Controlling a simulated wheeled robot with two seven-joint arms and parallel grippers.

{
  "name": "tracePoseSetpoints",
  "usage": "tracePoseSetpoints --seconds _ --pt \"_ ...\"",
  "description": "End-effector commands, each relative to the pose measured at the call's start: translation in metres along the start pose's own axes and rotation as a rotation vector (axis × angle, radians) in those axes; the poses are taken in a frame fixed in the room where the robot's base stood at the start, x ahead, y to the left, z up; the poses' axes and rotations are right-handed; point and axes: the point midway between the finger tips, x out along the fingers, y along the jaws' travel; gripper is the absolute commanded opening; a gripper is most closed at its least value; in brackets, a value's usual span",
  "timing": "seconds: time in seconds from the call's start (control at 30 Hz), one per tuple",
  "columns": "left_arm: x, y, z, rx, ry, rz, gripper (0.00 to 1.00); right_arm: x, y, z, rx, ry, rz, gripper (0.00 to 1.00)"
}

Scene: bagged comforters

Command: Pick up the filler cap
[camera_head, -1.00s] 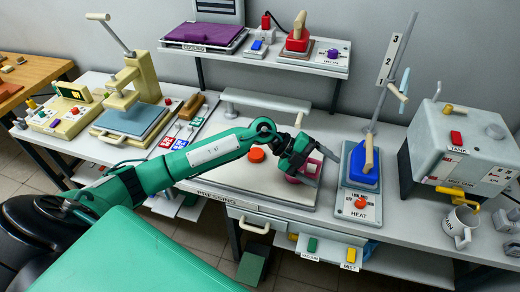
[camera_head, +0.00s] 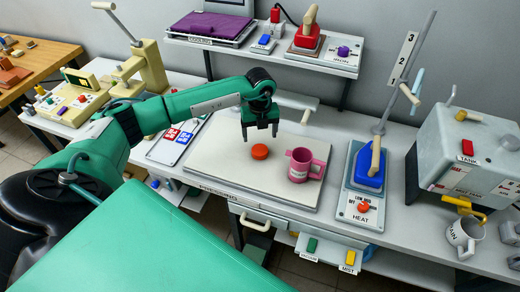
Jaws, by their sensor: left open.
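The filler cap, seemingly the orange-red round disc (camera_head: 260,152), lies on the pale pressing board (camera_head: 225,165) near its middle. My left gripper (camera_head: 260,132) points down just above and behind the disc in the picture, open and empty, with its two fingers apart. The exact height of the fingertips over the disc is hard to tell. My right gripper is not in view.
A pink two-handled mug (camera_head: 299,167) stands on the board to the right of the disc. A blue iron (camera_head: 368,165) on its stand, a grey tank (camera_head: 460,150) and a white mug (camera_head: 463,236) are farther right. A cream press (camera_head: 140,70) stands at the left.

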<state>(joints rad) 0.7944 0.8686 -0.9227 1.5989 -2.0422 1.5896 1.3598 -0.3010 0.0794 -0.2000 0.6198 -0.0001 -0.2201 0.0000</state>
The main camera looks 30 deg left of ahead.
Motion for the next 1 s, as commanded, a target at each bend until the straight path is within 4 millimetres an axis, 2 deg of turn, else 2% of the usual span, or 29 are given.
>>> tracePoseSetpoints --seconds 0.1,0.27,0.37,0.5,0.6,0.9,0.93,1.0 --pt "0.016 0.000 -0.001 0.001 0.003 0.001 0.77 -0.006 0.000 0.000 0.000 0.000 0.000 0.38" --pt "0.026 0.000 0.000 0.001 0.001 -0.001 0.77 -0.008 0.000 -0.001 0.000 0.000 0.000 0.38" --pt "0.034 0.000 -0.001 0.001 0.004 0.000 0.77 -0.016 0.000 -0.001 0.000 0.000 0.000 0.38" --pt "0.054 0.001 0.000 0.001 0.004 0.002 0.77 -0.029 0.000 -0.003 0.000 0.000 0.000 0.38" --pt "0.069 0.000 0.000 0.000 0.004 -0.001 0.77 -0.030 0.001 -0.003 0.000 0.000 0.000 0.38" --pt "0.077 0.000 0.001 0.002 0.001 -0.002 0.77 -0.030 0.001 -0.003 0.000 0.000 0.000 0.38" --pt "0.077 0.000 0.001 0.002 0.001 -0.002 0.76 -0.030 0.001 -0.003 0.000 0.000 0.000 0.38" --pt "0.077 0.000 0.001 0.002 0.001 -0.002 0.62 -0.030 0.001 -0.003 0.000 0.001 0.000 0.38"
